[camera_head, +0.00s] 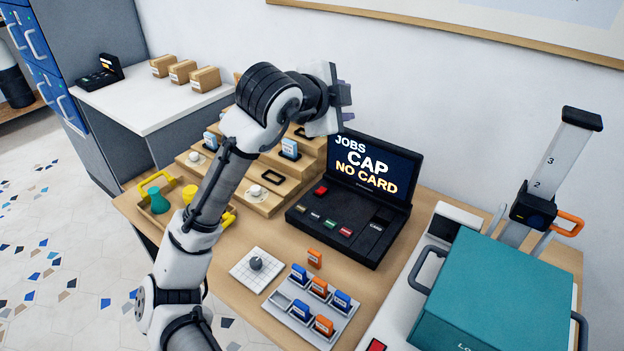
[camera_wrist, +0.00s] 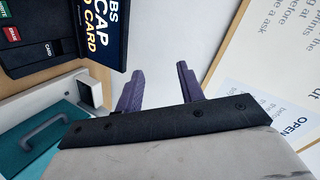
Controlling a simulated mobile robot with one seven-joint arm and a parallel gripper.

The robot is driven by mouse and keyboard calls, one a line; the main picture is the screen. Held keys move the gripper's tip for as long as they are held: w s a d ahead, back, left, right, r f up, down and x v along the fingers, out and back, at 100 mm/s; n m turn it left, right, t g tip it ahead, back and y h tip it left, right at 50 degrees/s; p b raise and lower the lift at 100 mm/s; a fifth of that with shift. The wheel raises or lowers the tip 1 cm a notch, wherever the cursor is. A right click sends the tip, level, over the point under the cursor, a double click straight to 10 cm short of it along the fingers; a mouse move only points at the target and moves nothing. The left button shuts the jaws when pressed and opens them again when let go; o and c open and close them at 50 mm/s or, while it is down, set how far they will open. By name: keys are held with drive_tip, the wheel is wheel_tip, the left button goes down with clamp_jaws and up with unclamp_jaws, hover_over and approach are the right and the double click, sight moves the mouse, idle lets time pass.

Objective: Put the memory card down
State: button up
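My gripper (camera_head: 343,96) is raised above the table, left of and above the console screen. In the wrist view its two purple fingers (camera_wrist: 160,76) stand apart with nothing between them. Several blue and orange memory cards stand in a grey tray (camera_head: 286,312), among them a blue card (camera_head: 299,273) and an orange card (camera_head: 323,325). Another card, light blue (camera_head: 290,148), stands on the stepped wooden rack. I cannot tell which card the task means.
A black console (camera_head: 338,222) has a screen (camera_head: 364,168) reading "JOBS CAP NO CARD". A white grid pad with a grey knob (camera_head: 256,263) lies left of the tray. A teal box (camera_head: 495,295) and an upright column (camera_head: 563,160) stand at the right. A yellow-handled tray (camera_head: 150,212) stands at the left.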

wheel_tip(320, 180, down, 8)
drive_tip(key=s+d+m+g+y, duration=0.1)
drive_tip(key=s+m+g+y, duration=0.1)
drive_tip(key=g, duration=0.2)
drive_tip(key=m+g+y, duration=0.3)
drive_tip(key=g+y, duration=0.3)
drive_tip(key=g, duration=0.1)
hover_over(315, 252)
wheel_tip(315, 252, down, 18)
drive_tip(key=shift+d+f+p, duration=0.1)
drive_tip(key=shift+f+p, duration=0.1)
drive_tip(key=shift+p, duration=0.2)
drive_tip(key=shift+f+p, duration=0.7)
drive_tip(key=shift+f, duration=2.3)
clamp_jaws()
